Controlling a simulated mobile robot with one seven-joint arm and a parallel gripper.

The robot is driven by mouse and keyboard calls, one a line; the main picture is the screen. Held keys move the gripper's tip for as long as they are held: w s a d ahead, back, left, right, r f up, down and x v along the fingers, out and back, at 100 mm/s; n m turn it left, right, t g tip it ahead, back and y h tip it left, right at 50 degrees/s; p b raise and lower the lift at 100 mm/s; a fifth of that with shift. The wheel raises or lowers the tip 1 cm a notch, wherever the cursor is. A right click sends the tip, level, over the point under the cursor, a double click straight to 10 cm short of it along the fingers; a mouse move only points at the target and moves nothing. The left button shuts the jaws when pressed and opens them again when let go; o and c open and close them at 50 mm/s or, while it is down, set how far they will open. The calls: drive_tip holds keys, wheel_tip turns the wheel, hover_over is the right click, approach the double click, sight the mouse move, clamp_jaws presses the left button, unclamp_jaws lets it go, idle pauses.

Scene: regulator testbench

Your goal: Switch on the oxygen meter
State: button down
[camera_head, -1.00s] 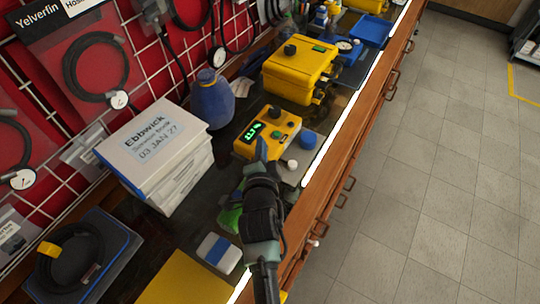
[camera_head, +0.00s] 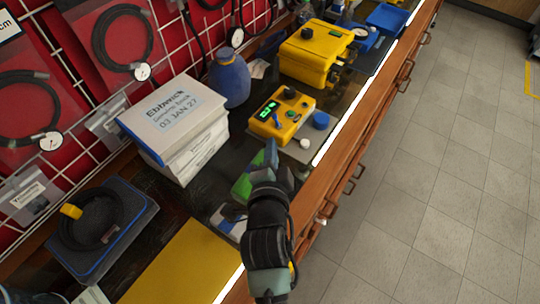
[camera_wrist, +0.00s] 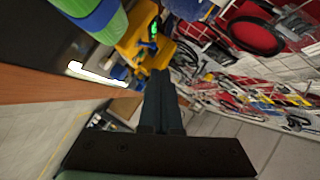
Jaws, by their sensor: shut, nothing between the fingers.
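A larger yellow case (camera_head: 312,52) stands behind. A stack of white boxes (camera_head: 178,125) and a blue bottle (camera_head: 229,80) stand left. A green item (camera_head: 242,186) lies beside my gripper. A blue cap (camera_head: 321,120) and white knob (camera_head: 305,143) sit right, near the bench edge.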

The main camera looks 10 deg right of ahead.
drive_tip(key=shift+v, duration=1.2)
drive_tip(key=shift+s+a+r, duration=0.1)
drive_tip(key=shift+a+r, duration=0.05)
drive_tip(key=shift+r, duration=0.05)
drive_tip(key=w+a+r+n+t, duration=0.2)
drive_tip(key=r+n+t, duration=0.15)
drive_tip(key=r, duration=1.15)
drive_tip(key=w+a+r+n+t, duration=0.1)
drive_tip(key=a+r+n+t, duration=0.2)
drive_tip(key=r, duration=1.2)
drive_tip(key=s+a+r+n+t+y, duration=0.1)
drive_tip(key=s+r+n+t, duration=0.2)
drive_tip(key=r, duration=0.7)
drive_tip(key=s+a+r+n+t+y, duration=0.1)
drive_tip(key=s+r+n+t+y, duration=0.1)
drive_tip(key=s+r+n, duration=0.4)
wheel_tip(320, 180, up, 6)
drive_tip(key=shift+s+f+t, duration=0.25)
drive_tip(key=shift+s+t, duration=0.5)
drive_tip(key=shift+s, duration=0.5)
